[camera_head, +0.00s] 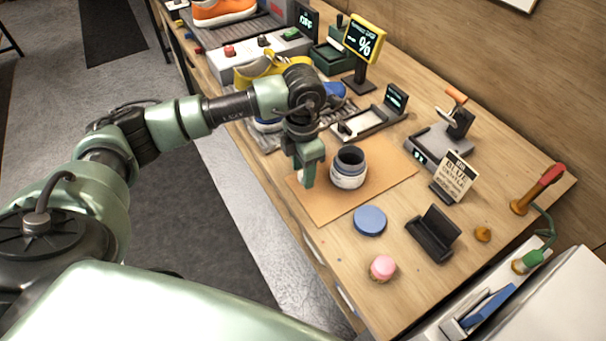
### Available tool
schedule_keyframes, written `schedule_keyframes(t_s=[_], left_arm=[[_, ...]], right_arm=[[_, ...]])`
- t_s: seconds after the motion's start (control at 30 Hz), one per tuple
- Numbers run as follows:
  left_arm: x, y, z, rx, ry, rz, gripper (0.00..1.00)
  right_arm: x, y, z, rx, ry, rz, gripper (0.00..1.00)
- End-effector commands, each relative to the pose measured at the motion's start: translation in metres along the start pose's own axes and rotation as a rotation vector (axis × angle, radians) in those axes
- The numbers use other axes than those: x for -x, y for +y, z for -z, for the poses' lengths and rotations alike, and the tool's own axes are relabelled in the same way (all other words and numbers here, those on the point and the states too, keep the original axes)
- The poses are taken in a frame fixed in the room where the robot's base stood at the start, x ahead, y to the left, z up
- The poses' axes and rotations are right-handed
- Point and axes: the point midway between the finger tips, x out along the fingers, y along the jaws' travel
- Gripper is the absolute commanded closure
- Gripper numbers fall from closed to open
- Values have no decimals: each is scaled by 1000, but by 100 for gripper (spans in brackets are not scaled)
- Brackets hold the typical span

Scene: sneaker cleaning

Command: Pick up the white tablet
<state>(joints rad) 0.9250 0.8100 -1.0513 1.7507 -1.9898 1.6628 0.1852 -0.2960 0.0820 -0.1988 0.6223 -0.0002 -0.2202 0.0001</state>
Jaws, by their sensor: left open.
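My left gripper (308,168) points down over the tan mat (385,182), just left of an open dark jar (349,172) with a white label. It is open. A small white thing (300,177), likely the white tablet, shows at the left edge of the gripper's fingers, low near the mat. The fingers partly hide it, and I cannot tell whether they touch it. The jar stands upright, and its round blue lid (370,220) lies flat near the mat's front right edge. My right gripper is not in view.
A pink-topped round item (382,268) and a black stand (433,235) are on the wooden table's near part. A sign card (455,176), a small scale-like device (440,146) and a percent display (364,42) stand behind. A shoe with yellow (262,68) lies beyond my arm.

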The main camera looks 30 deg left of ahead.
Motion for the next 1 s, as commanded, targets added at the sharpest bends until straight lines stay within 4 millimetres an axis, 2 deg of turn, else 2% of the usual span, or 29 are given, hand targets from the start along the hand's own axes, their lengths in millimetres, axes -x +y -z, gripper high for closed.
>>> schedule_keyframes(t_s=[0.03, 0.07, 0.2, 0.67, 0.87, 1.0], left_arm=[[0, 0, 0, 0, 0, 0, 55], [0, 0, 0, 0, 0, 0, 60], [0, 0, 0, 0, 0, 0, 99], [6, 1, 0, 1, -1, -1, 100], [30, 1, -1, 1, -4, -3, 100], [61, 1, -1, 0, -6, -3, 100]], right_arm=[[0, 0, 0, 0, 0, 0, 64], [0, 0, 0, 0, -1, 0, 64], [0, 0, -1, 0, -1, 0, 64], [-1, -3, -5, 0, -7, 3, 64], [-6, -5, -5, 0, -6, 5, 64], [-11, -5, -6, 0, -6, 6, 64]])
